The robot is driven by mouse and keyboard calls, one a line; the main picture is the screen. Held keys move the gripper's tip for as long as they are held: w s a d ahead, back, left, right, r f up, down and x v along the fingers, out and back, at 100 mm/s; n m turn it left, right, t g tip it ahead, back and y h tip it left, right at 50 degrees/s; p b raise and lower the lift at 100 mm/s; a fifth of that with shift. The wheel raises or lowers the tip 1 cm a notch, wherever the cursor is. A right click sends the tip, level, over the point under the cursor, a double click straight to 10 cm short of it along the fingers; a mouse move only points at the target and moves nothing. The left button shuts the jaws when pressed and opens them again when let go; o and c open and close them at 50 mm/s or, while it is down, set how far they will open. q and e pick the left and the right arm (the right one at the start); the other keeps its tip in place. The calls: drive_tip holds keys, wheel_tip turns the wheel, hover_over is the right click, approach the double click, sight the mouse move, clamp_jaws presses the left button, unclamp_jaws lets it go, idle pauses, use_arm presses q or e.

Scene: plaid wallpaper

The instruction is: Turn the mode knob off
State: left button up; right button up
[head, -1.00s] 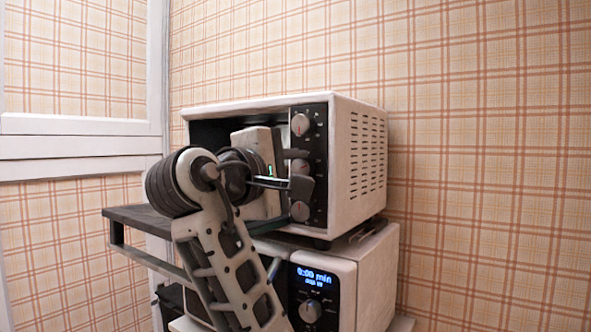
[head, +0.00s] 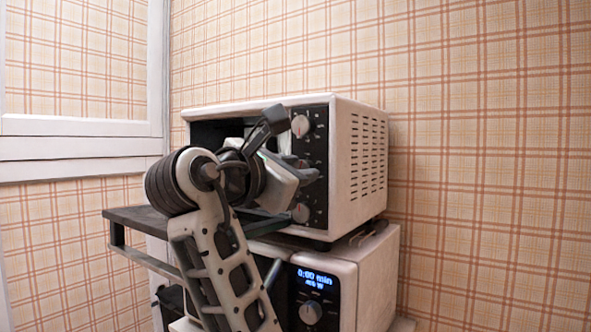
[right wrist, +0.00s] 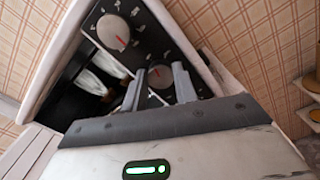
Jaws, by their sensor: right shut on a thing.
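A white toaster oven (head: 357,165) has a black panel with a column of three knobs. My right gripper (head: 301,167) is at the middle knob, which its fingers mostly hide in the head view. In the right wrist view the middle knob (right wrist: 160,75), grey with a red mark, sits between the two fingers (right wrist: 158,88), which are shut on it. The top knob (head: 300,126) and bottom knob (head: 300,212) are clear of the fingers. The top knob (right wrist: 113,32) also shows in the right wrist view. Which knob is the mode knob cannot be read. My left gripper is out of view.
The oven's door (head: 150,217) hangs open and flat, with my right arm in front of it. A white microwave (head: 362,280) with a lit blue display stands under the oven. Plaid wall is close behind; the space right of the oven is free.

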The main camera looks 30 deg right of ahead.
drive_tip(key=shift+f+n, duration=0.1)
drive_tip(key=shift+n, duration=1.5)
drive_tip(key=o, duration=1)
drive_tip(key=shift+c, duration=0.2)
drive_tip(key=shift+a, duration=0.15)
use_arm(q)
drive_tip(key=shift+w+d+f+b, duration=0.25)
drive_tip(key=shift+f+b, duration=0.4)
drive_tip(key=shift+b, duration=0.95)
use_arm(e)
drive_tip(key=v, duration=1.5)
drive_tip(key=shift+a, duration=0.4)
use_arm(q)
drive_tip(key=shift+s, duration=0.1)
